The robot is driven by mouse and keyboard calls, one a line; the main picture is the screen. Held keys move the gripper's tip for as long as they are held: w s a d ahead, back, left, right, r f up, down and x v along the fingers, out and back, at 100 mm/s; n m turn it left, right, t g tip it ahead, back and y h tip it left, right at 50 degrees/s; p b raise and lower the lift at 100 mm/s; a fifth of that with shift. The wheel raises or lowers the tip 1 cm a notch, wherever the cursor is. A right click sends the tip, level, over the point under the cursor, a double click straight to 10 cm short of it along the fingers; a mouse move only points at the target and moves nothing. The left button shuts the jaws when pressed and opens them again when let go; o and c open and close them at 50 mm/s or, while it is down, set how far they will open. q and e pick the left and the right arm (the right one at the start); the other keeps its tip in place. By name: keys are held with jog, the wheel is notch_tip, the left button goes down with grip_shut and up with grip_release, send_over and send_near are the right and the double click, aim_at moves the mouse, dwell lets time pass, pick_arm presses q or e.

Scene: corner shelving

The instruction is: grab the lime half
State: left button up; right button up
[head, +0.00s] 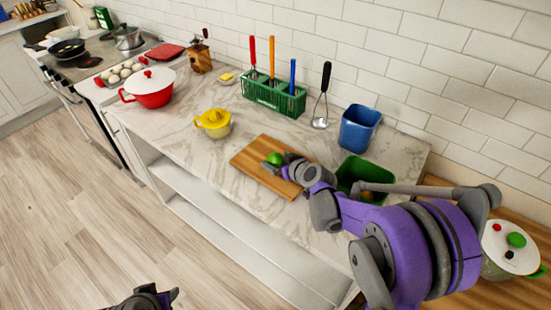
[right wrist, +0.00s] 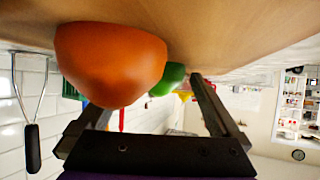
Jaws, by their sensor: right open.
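The green lime half (head: 275,159) lies on the wooden cutting board (head: 250,158) on the marble counter. In the right wrist view, which is upside down, the lime half (right wrist: 170,78) shows ahead between my fingers, partly covered by a large orange rounded object (right wrist: 110,62). My right gripper (head: 273,168) is open, low over the board and close beside the lime. In the wrist view the orange object hides part of the left-hand finger; I cannot tell if they touch. My left gripper (head: 155,298) shows only in part at the bottom edge, and its jaws are unclear.
A green bin (head: 350,172) and a blue container (head: 359,128) stand right of the board. A yellow juicer (head: 214,123) and a red pot (head: 150,88) stand left. A green utensil rack (head: 272,98) stands behind. The counter between juicer and board is clear.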

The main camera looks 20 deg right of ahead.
jog(key=shift+s, duration=0.1)
jog(key=c, duration=1.1)
